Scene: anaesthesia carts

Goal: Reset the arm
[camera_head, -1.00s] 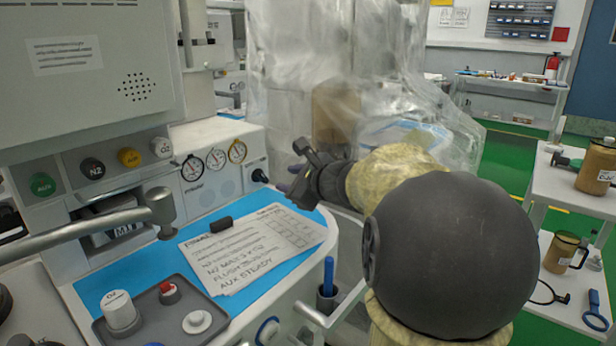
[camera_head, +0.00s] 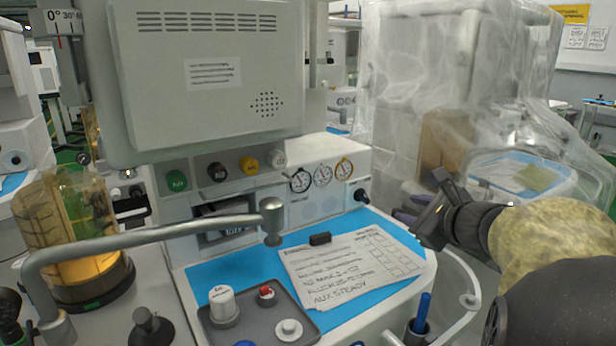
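My arm comes in from the right edge, with its yellowish link and dark wrist at the lower right. My black gripper (camera_head: 436,212) is at the end of the arm, just right of the blue work surface (camera_head: 230,272) of the anaesthesia cart. It appears apart from the cart and nothing shows in it. The fingers are small and seen at an angle, so I cannot tell whether they are open or shut.
A handwritten sheet (camera_head: 350,264) and a grey tray (camera_head: 262,322) with knobs lie on the cart. A grey metal bar (camera_head: 150,236) crosses in front. An amber canister (camera_head: 70,235) stands at left. A plastic-draped cart (camera_head: 400,110) stands behind my gripper.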

